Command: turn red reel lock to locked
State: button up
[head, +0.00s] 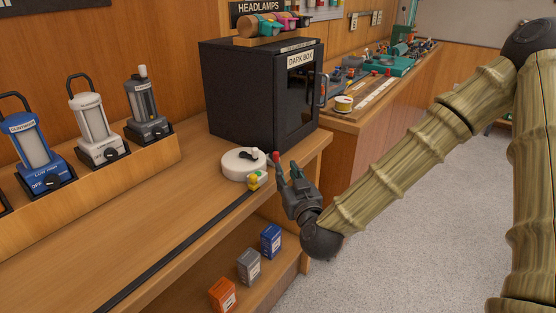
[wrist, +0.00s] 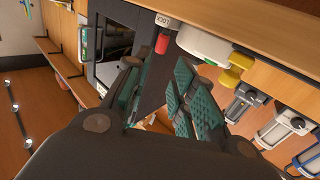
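The red reel lock (wrist: 162,44) is a small red knob beside a white label reading LOCK (wrist: 168,20) in the wrist view. In the head view its red tip (head: 276,155) shows just beyond my gripper (head: 287,166). The white round reel (head: 243,163) sits on the counter's front edge, with yellow parts (head: 253,180) at its side. In the wrist view my gripper (wrist: 157,72) is open, its teal-padded fingers apart, with the red knob just past the gap between the tips. I see no contact. The lock's setting cannot be read.
A black dark box (head: 255,95) stands behind the reel on the counter. Several lanterns (head: 92,125) stand in a wooden rack at left. Small boxes (head: 249,266) sit on the shelf below. The grey floor (head: 420,240) at right is clear.

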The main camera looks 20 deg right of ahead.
aim_at(277, 155)
jog(key=w, duration=0.9)
jog(key=shift+d+p, duration=0.1)
jog(key=shift+p, duration=0.3)
